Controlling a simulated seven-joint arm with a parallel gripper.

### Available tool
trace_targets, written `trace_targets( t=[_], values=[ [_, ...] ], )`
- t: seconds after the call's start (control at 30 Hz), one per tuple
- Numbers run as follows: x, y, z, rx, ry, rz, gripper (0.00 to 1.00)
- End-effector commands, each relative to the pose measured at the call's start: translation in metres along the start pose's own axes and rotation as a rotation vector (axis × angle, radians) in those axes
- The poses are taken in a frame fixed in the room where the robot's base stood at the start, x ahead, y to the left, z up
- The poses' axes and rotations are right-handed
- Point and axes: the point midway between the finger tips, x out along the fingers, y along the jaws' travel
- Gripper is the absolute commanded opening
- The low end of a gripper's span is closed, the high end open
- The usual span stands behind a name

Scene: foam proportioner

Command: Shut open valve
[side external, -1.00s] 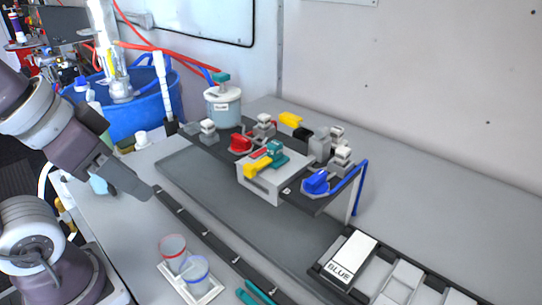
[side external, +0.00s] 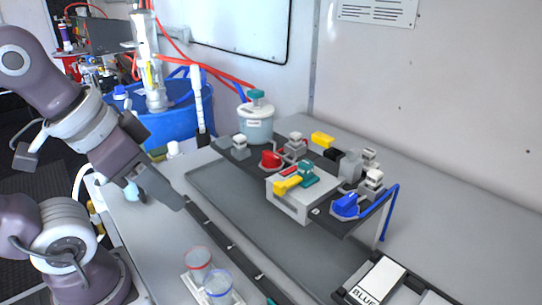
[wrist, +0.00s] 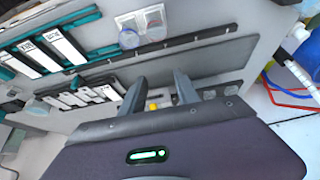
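The valve assembly is a dark raised panel (side external: 335,222) in the side view. It carries a red-handled valve (side external: 270,160), a blue-handled valve (side external: 345,206) and a yellow-handled valve (side external: 322,139). A white block (side external: 290,200) at its front bears a yellow handle (side external: 286,186) and a teal part (side external: 308,172). I cannot tell which valve is open. My gripper (side external: 180,202) is to the left of the panel, apart from it, above the bench. In the wrist view my gripper (wrist: 160,78) has its fingers apart with nothing held; a small yellow piece shows beyond them.
A lidded white pot (side external: 256,125) stands behind the panel, near a blue tub (side external: 183,122) with hoses. Two clear cups (side external: 208,275) sit on the bench in front. A rail with a grey mat (side external: 240,205) runs between my gripper and the panel.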

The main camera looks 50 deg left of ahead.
Motion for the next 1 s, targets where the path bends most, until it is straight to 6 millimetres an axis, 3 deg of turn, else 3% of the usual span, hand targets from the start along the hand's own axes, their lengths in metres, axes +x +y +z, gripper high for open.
trace_targets(
  t=[0.07,0.2,0.3,0.43,0.5,0.63,1.0],
  values=[
    [-0.004,-0.002,-0.021,0.096,-0.034,-0.005,0.37],
    [0.0,-0.011,-0.102,0.534,-0.18,0.027,0.37],
    [0.024,-0.023,-0.161,0.891,-0.283,0.113,0.37],
    [0.066,-0.038,-0.211,1.258,-0.358,0.256,0.37],
    [0.084,-0.044,-0.224,1.387,-0.373,0.32,0.37],
    [0.102,-0.05,-0.234,1.508,-0.379,0.382,0.37],
    [0.156,-0.05,-0.206,1.522,-0.38,0.389,0.37]
  ],
)
